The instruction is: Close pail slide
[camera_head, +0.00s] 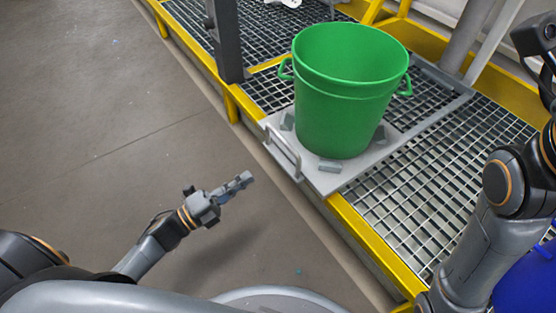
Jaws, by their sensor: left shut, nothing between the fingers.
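A green pail (345,110) with two side handles stands upright on a grey slide plate (325,182). The plate lies over the metal grating and its front edge sticks out past the yellow platform edge. A grey bar handle (281,152) is on the slide's front left side. My left gripper (246,180) is shut and empty, over the floor to the lower left of the handle and apart from it. My right arm comes in at the right edge; its gripper cannot be made out clearly.
The yellow-edged grating platform (378,243) runs diagonally across the view. A dark post (226,45) stands left of the pail. A blue object (527,285) is partly hidden at the lower right. The grey floor (90,110) at left is clear.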

